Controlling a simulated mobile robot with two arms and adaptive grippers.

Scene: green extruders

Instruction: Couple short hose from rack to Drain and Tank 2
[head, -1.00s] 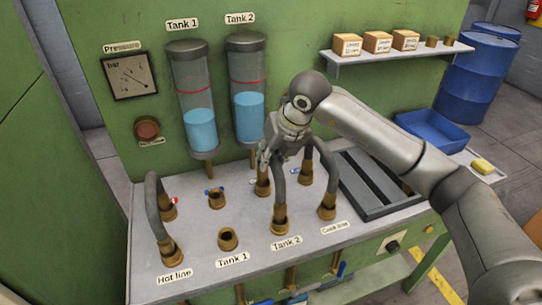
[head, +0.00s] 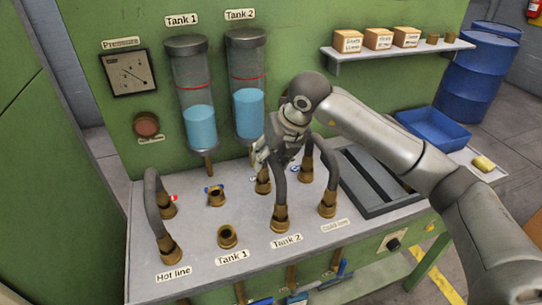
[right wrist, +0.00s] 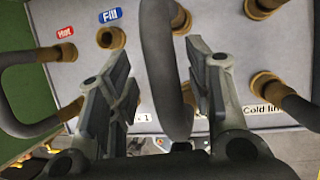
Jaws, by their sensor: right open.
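A short grey hose (head: 279,190) arches up from the brass fitting at the Tank 2 label (head: 286,241). Its top is partly hidden by my right gripper (head: 262,152). In the right wrist view, this hose (right wrist: 163,60) runs between my open fingers, with clear gaps on both sides. Its far end meets a brass fitting (right wrist: 180,19) in the back row. In the head view, a back-row fitting (head: 263,183) stands just behind the hose, its label partly hidden. The dark slotted rack (head: 350,187) on the right of the bench looks empty.
A second grey hose (head: 152,205) joins Hot line to a back fitting at the left. Another hose (head: 326,165) stands close right of my gripper, at Cold line. Open fittings stand at Tank 1 (head: 228,237) and Fill (right wrist: 111,37). A blue bin (head: 435,128) is farther right.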

